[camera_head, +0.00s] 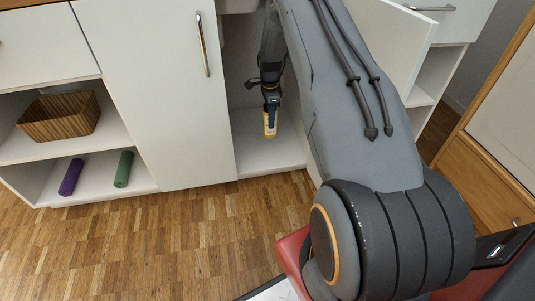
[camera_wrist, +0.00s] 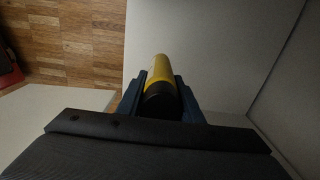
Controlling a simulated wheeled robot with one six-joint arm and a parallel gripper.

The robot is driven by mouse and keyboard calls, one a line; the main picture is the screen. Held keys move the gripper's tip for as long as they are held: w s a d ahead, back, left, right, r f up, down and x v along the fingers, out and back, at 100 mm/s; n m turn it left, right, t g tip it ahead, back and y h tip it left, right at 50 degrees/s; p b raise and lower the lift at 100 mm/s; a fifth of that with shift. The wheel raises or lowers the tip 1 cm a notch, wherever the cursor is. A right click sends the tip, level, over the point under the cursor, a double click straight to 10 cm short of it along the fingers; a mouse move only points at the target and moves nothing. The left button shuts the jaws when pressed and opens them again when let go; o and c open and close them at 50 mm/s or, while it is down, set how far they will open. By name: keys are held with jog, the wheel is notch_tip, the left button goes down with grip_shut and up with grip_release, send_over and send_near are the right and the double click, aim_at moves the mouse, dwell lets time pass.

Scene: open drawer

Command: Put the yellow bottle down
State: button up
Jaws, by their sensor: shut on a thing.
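The yellow bottle (camera_head: 270,127) has a dark end and hangs roughly upright in my gripper (camera_head: 271,99), inside the open cabinet compartment. My gripper is shut on it near its dark upper end. The bottle's lower end appears close above the compartment floor (camera_head: 262,160); I cannot tell whether it touches. In the wrist view the bottle (camera_wrist: 160,82) lies between the two fingers (camera_wrist: 160,100), its dark end toward the camera. My arm hides part of the compartment's right side.
Left of the compartment is a white door (camera_head: 150,95) with a metal handle. Open shelves at far left hold a woven basket (camera_head: 60,117), a purple roll (camera_head: 71,177) and a green roll (camera_head: 123,169). An open white door (camera_head: 385,40) stands at right. The compartment floor around the bottle looks clear.

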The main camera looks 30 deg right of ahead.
aim_at(270, 136)
jog(key=f, duration=0.2)
jog(key=f+b, duration=0.1)
jog(key=f, duration=0.1)
jog(key=f+b, duration=0.1)
jog(key=f, duration=0.1)
jog(key=shift+w+d, duration=0.1)
jog(key=shift+d, duration=0.25)
jog(key=shift+a+f+b, duration=0.1)
jog(key=shift+f+b, duration=0.65)
jog(key=shift+f, duration=1.35)
jog(key=shift+f, duration=0.15)
jog(key=o, duration=1.2)
jog(key=shift+o, duration=0.2)
notch_tip(270, 136, up, 12)
jog(key=p, duration=0.4)
